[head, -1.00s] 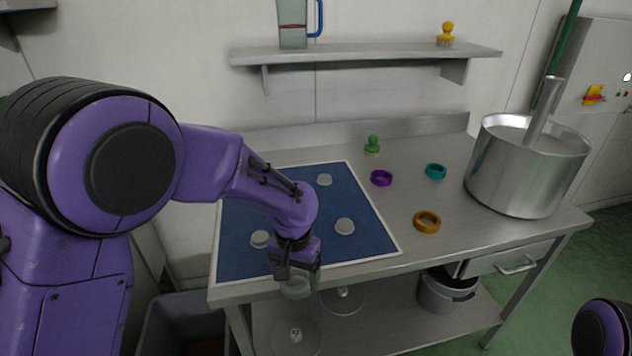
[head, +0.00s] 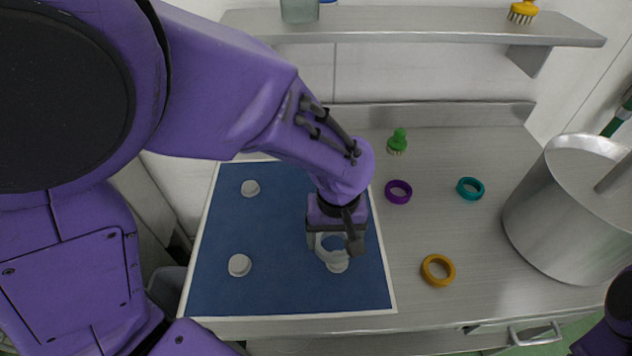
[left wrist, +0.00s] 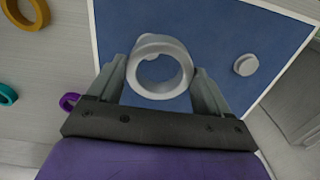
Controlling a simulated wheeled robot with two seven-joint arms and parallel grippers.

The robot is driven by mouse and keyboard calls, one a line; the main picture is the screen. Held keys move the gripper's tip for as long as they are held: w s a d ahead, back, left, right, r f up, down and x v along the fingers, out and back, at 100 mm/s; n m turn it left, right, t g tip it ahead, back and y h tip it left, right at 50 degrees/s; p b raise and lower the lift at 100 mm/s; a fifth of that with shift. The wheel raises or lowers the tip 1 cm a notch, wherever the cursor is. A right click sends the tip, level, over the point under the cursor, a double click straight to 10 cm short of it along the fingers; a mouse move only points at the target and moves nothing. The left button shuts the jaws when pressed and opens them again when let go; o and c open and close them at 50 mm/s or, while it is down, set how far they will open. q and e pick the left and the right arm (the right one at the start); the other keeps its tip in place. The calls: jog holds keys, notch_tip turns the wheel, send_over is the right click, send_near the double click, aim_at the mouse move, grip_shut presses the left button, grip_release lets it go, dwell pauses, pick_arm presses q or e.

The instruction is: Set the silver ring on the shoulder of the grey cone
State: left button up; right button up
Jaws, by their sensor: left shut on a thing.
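My left gripper (head: 334,238) is shut on the silver ring (head: 329,256), with its fingers on opposite sides of the band. In the left wrist view the ring (left wrist: 132,72) sits between the fingertips, with its hole facing the camera. A low grey cone (head: 338,268) on the blue mat's right front part is just below or behind the ring and partly covered by it. Its edge shows past the ring in the left wrist view (left wrist: 147,37). I cannot tell whether ring and cone touch. My right gripper is out of view.
The blue mat (head: 290,295) also bears similar grey pieces at back left (head: 250,188) and front left (head: 239,265). Right of it lie a purple ring (head: 398,191), teal ring (head: 470,188) and orange ring (head: 438,270). A green brush (head: 397,141) and large steel pot (head: 555,215) stand nearby.

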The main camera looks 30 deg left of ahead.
pick_arm(q)
jog(key=w+a+f, duration=0.2)
jog(key=a+f, duration=0.1)
jog(key=w+a+f, duration=0.6)
jog(key=shift+w+a+f+p, duration=0.1)
jog(key=shift+a+f+p, duration=0.1)
jog(key=shift+p, duration=0.15)
notch_tip(320, 180, down, 2)
jog(key=shift+f+p, duration=0.25)
jog(key=shift+p, duration=0.45)
jog(key=shift+s+f, duration=0.2)
jog(key=shift+s, duration=0.2)
jog(key=shift+w+f, duration=0.15)
jog(key=shift+w, duration=0.05)
jog(key=o, duration=0.9)
jog(key=shift+w+f, duration=0.1)
jog(key=shift+f, duration=0.05)
jog(key=shift+o, duration=0.9)
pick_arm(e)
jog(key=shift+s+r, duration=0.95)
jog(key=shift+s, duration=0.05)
